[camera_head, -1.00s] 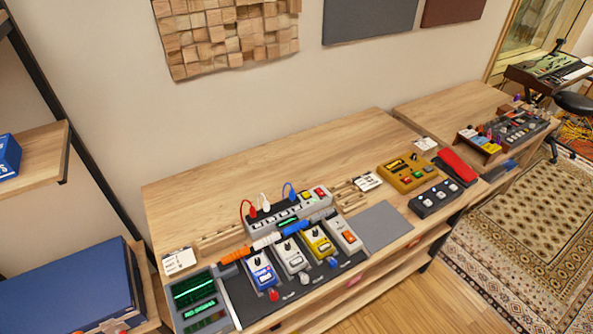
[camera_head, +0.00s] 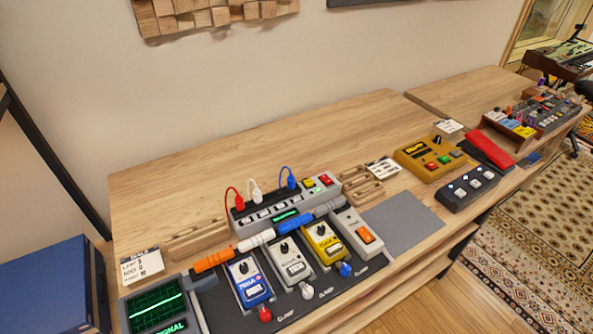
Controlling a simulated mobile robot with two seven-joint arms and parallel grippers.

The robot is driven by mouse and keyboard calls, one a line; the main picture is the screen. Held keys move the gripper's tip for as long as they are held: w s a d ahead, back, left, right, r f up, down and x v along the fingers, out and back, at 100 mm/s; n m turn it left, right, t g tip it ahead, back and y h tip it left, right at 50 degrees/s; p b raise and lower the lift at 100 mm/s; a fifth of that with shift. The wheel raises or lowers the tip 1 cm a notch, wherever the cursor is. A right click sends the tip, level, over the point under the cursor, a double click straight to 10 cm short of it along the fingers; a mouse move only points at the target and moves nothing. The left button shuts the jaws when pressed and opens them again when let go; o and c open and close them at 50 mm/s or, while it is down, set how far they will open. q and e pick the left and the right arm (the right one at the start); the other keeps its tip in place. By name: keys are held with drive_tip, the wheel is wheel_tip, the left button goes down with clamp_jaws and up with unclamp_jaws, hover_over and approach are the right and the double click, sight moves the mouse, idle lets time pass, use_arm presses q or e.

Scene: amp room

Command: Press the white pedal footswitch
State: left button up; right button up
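The white pedal (camera_head: 292,268) stands on the dark pedalboard mat on the wooden bench, between the blue pedal (camera_head: 248,279) and the yellow pedal (camera_head: 323,247). It has a black knob near its top and a pale footswitch plate (camera_head: 295,269) on its lower half. A white plug lies just in front of it. A grey-white pedal with an orange switch (camera_head: 357,232) stands farther right. Neither of my grippers shows in the view.
A power strip (camera_head: 285,203) with red, white and blue plugs stands behind the pedals. Orange, white and blue cable pieces lie between. A screen unit (camera_head: 156,306) is at left. A grey mat (camera_head: 403,222) is bare. The bench's back left is clear.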

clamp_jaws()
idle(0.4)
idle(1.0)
